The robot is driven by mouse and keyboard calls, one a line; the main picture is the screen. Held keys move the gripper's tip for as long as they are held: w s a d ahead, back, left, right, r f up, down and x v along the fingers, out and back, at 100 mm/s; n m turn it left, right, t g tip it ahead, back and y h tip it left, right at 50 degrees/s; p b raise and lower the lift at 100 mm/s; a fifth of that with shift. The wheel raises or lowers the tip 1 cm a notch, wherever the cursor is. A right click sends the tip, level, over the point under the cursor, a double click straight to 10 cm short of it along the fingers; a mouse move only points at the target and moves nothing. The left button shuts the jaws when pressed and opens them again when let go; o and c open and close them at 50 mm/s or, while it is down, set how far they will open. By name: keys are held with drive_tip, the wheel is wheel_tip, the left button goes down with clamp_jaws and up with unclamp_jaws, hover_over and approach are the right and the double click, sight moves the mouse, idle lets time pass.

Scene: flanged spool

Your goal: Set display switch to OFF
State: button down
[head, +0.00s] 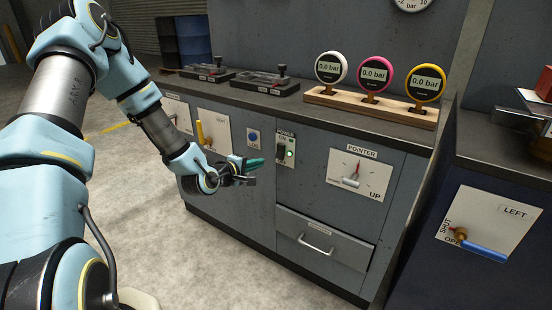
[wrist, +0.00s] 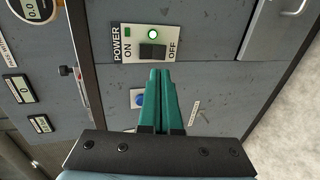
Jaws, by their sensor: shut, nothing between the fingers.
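A switch plate labelled POWER, ON and OFF (head: 286,150) is on the grey cabinet front, with a lit green lamp and a dark rocker. In the wrist view the rocker (wrist: 152,51) lies between the words ON and OFF, with the green lamp (wrist: 155,32) beside it. I cannot tell for sure which side is pressed. My gripper (head: 260,162) has teal fingers, shut and empty, pointing at the cabinet just left of the switch plate. In the wrist view the fingertips (wrist: 160,70) appear just below the rocker; contact is not visible.
Three round gauges, white (head: 331,68), pink (head: 373,74) and yellow (head: 425,84), show 0.0 bar on a wooden stand. A blue button (head: 253,136) and yellow lever (head: 200,132) are left of the switch; a pointer panel (head: 358,175) is right. A drawer (head: 320,240) is below.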

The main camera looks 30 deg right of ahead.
sight(281, 157)
drive_tip(key=p+x, duration=0.1)
drive_tip(key=x, duration=1)
drive_tip(key=shift+w+d+f+h+b, duration=0.15)
drive_tip(key=shift+f+h+b, duration=0.15)
drive_tip(key=shift+f+b, duration=0.35)
drive_tip(key=shift+r, duration=0.55)
